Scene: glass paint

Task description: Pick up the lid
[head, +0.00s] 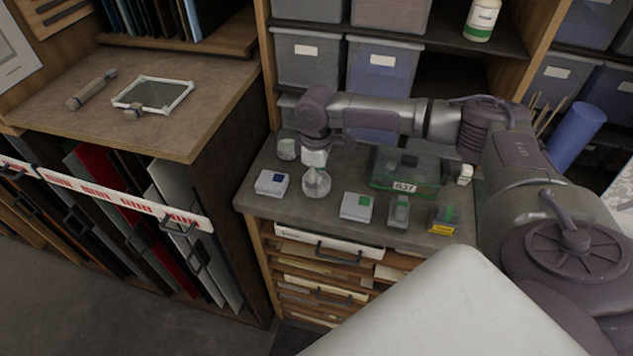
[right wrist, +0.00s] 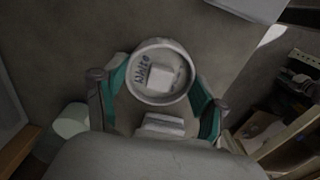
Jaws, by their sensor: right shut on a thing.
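My right gripper (head: 315,158) points down over the left part of the grey counter, right above a small round clear glass jar (head: 316,184). In the right wrist view, its teal fingers (right wrist: 160,98) lie on both sides of a round, pale lid (right wrist: 178,84) with dark handwriting and a small square block on top. The gripper is shut on this lid. The head view does not show clearly whether the lid is apart from the jar. My left gripper is out of view.
On the grey counter (head: 262,206) are a white box with a blue square (head: 271,184), another with a green square (head: 356,207), a green transparent bin (head: 405,170) and a small glass jar (head: 287,148). A wooden-edged bench (head: 190,125) stands left.

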